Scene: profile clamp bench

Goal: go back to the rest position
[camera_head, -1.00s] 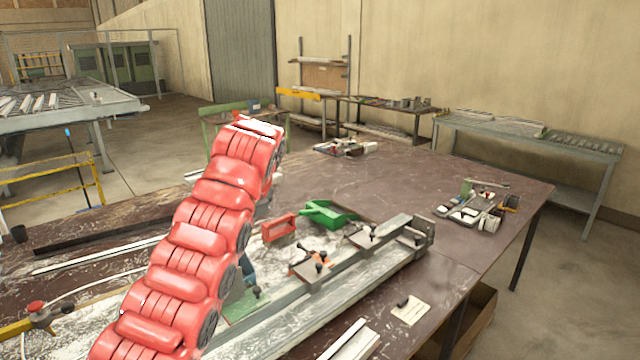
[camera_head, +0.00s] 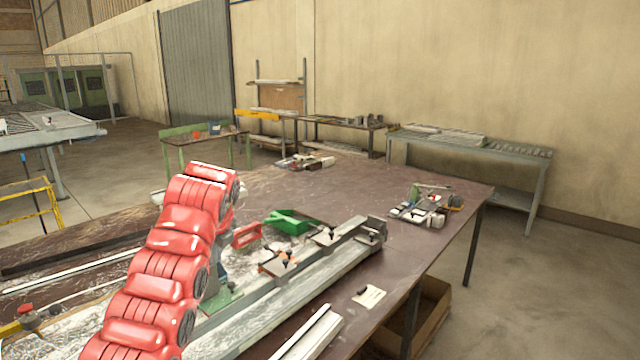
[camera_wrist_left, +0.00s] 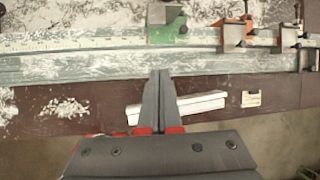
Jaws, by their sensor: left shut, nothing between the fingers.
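My left arm shows red in the head view, reaching over the bench (camera_head: 440,182) from the lower left. Its gripper is hidden there behind the arm. In the left wrist view my left gripper (camera_wrist_left: 159,74) is shut and empty, its fingertips together above the near edge of the long metal profile (camera_wrist_left: 90,68). The profile also shows in the head view (camera_head: 300,293), lying along the bench with clamps on it. A green clamp block (camera_wrist_left: 166,32) and an orange clamp (camera_wrist_left: 236,30) sit on it. My right gripper is in neither view.
A white profile piece (camera_wrist_left: 190,107) and a small card (camera_wrist_left: 251,99) lie near the bench's front edge. A green bin (camera_head: 290,222) and a red block (camera_head: 246,235) stand behind the profile. A tool cluster (camera_head: 428,207) sits at the right. The far part of the bench is mostly clear.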

